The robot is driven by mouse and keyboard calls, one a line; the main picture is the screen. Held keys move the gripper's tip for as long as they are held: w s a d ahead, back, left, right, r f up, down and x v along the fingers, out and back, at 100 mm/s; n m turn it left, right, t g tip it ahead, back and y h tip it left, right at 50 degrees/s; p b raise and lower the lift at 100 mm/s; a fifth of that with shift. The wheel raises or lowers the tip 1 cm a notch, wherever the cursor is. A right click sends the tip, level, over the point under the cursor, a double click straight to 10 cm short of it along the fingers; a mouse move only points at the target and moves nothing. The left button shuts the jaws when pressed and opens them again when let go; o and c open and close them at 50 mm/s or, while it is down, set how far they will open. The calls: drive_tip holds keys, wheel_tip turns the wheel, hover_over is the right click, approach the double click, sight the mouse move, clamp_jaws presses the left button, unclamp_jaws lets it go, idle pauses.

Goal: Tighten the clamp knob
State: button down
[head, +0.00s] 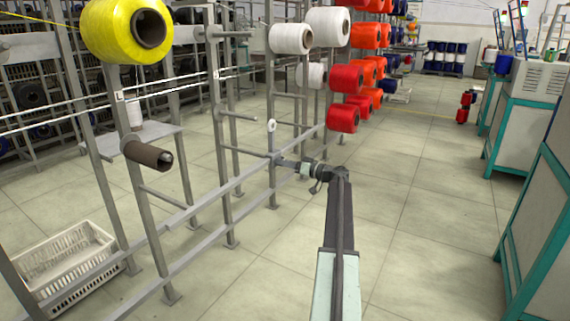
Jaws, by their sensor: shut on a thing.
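My arm reaches forward from the bottom of the head view, and my gripper (290,163) is at a grey upright post of the bobbin rack. The jaws are shut on the clamp knob, which is small and mostly hidden between them. The clamp (274,158) sits on the post just left of the jaws, with a grey peg running out from it to the left. A small white ring (271,126) stands above the clamp. How tight the clamp is cannot be told.
The grey rack (219,120) carries a yellow bobbin (102,32), white bobbins (290,39), red bobbins (345,118) and a brown tube (147,154). A white crate (62,262) lies at lower left. Green-edged machines (527,115) stand right. The aisle floor (430,230) is clear.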

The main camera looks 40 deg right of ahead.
drive_tip(key=m, duration=2.8)
drive_tip(key=shift+s+d, duration=0.1)
drive_tip(key=shift+m, duration=0.3)
drive_tip(key=c, duration=0.9)
unclamp_jaws()
